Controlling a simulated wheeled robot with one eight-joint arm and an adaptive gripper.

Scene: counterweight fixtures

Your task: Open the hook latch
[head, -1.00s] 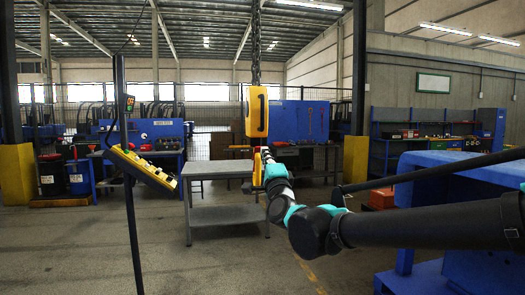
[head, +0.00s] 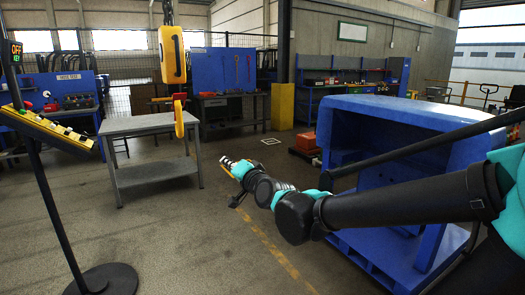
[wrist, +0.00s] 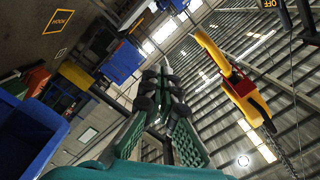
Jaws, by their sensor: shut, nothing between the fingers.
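A yellow hoist block (head: 172,55) hangs on a chain in the head view, with a yellow hook (head: 179,122) below it, in front of the grey table. Whether the latch is open is too small to tell. My gripper (head: 227,163) is to the right of the hook and lower, apart from it. In the wrist view my gripper's fingers (wrist: 165,75) are together and empty, left of the hook.
A grey table (head: 150,124) stands behind the hook. A slanted yellow panel (head: 45,128) on a black stand is at left, with a display (head: 16,52) reading OFF. A large blue bin (head: 400,113) stands right, beside my arm. The middle floor is clear.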

